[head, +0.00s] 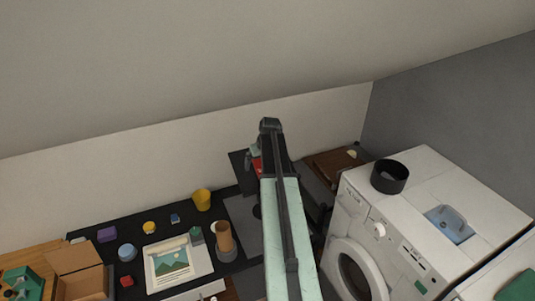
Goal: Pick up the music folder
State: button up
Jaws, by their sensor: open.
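I cannot pick out the music folder for certain in the head view. My mint and black arm rises from the bottom centre to a dark joint and covers part of the dark worktop behind it. My gripper's fingers do not show; the far end of the arm is hidden behind its nearer part. A small red patch (256,165) shows just left of the arm, partly covered, and I cannot tell what it belongs to.
A black worktop (85,243) carries a yellow cup (201,199), a brown cylinder (225,238), a picture sheet (172,262) and small blocks. An open cardboard box (80,268) is at left. A washing machine (415,220) stands right, bearing a black ring-shaped container (389,178).

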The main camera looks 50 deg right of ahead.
jog(key=d, duration=0.1)
jog(key=s+d, duration=0.1)
jog(key=d, duration=0.1)
jog(key=d+r, duration=0.1)
jog(key=shift+s+d, duration=0.15)
jog(key=shift+s, duration=0.1)
jog(key=shift+b+x, duration=1.1)
jog(key=shift+x, duration=0.1)
jog(key=b+x, duration=0.5)
jog(key=x, duration=0.1)
jog(key=shift+r, duration=0.2)
